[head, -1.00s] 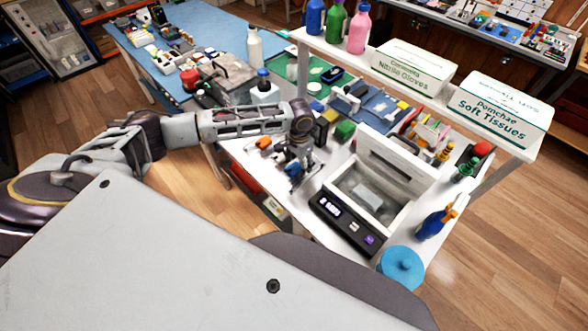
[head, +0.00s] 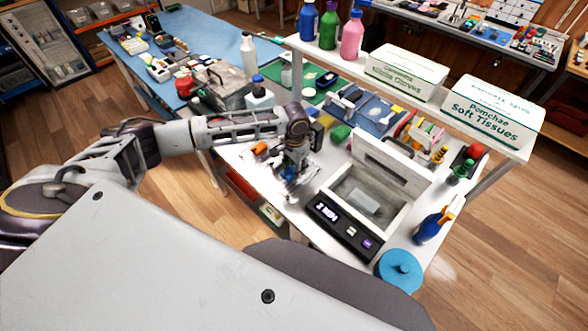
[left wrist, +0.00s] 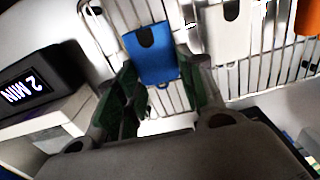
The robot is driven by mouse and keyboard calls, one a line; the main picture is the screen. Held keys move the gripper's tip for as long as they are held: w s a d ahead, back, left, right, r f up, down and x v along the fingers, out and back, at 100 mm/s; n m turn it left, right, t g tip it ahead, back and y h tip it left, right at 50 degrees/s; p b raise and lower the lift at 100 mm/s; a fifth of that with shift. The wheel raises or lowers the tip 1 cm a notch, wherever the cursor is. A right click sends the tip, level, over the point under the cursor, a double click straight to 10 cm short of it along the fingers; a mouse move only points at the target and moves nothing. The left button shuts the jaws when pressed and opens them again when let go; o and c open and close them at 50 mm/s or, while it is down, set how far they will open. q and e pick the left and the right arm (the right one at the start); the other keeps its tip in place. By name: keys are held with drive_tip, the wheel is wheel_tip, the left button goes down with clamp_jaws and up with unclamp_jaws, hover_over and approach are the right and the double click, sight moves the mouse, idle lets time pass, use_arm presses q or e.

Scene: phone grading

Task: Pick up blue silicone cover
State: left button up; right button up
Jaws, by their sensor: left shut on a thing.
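The blue silicone cover (left wrist: 152,55) is a flat blue piece with a dark cutout near its top, in the left wrist view. It stands at the wire rack (left wrist: 110,20), between the two fingers of my left gripper (left wrist: 162,90). The gripper is shut on it. In the head view my left gripper (head: 288,175) points down at the rack, left of the white box with a display; the cover is hard to make out there. Whether the cover is clear of the rack wires I cannot tell. My right gripper is not in view.
A white cover (left wrist: 228,30) and an orange cover (left wrist: 307,18) stand on the rack beside the blue one. The white box (head: 368,200) with its display (head: 325,211) stands close to the right. A raised shelf (head: 400,95) holds bottles and boxes behind.

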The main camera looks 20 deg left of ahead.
use_arm(q)
wheel_tip(320, 180, up, 9)
drive_tip(key=shift+r, duration=0.2)
idle(0.4)
